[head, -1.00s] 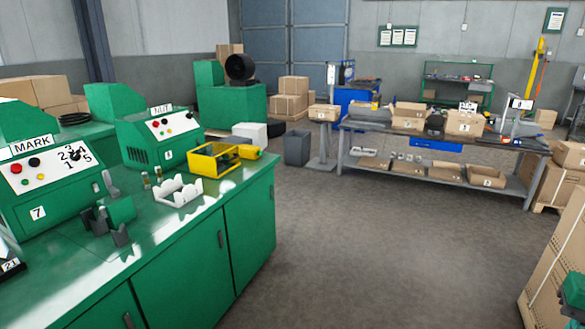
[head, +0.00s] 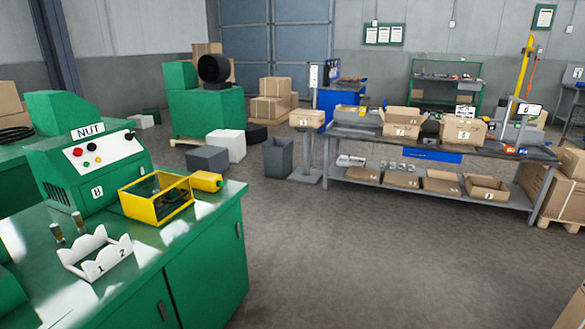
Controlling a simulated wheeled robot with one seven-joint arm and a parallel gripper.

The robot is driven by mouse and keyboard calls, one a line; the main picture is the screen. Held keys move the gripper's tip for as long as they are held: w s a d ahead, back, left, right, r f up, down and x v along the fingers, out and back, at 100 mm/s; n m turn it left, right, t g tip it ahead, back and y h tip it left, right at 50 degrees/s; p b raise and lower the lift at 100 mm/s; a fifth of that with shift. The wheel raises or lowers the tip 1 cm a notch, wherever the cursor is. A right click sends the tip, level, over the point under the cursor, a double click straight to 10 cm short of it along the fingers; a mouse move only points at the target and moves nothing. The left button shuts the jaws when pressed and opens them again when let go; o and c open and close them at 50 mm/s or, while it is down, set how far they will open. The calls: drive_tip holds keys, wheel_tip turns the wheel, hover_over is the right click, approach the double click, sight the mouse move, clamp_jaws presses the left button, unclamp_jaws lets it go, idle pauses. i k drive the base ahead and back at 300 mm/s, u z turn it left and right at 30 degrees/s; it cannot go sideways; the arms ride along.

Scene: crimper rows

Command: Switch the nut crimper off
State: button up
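The nut crimper (head: 85,165) is a green machine on the green cabinet at the left of the head view, with a sign reading NUT (head: 88,130) on top. Its white control panel (head: 104,150) faces me and carries a red button (head: 78,152), a green button (head: 98,160), further small red and dark buttons, and a black knob (head: 129,135) at the right end. Which of these is the off control cannot be read at this size. A yellow guarded fixture (head: 157,196) stands at its right. My gripper is not in view.
A white holder (head: 95,256) marked 1 and 2 stands on the green cabinet (head: 205,255) in front of the crimper. The floor (head: 350,260) right of the cabinet is clear. A grey workbench (head: 440,146) with cardboard boxes stands farther back.

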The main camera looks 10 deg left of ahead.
sight(129, 136)
drive_tip(key=u, duration=0.05)
drive_tip(key=i, duration=1.15)
drive_tip(key=u, duration=0.55)
drive_tip(key=i, duration=1.15)
drive_tip(key=u, duration=1.15)
drive_tip(key=i, duration=0.85)
drive_tip(key=u, duration=0.45)
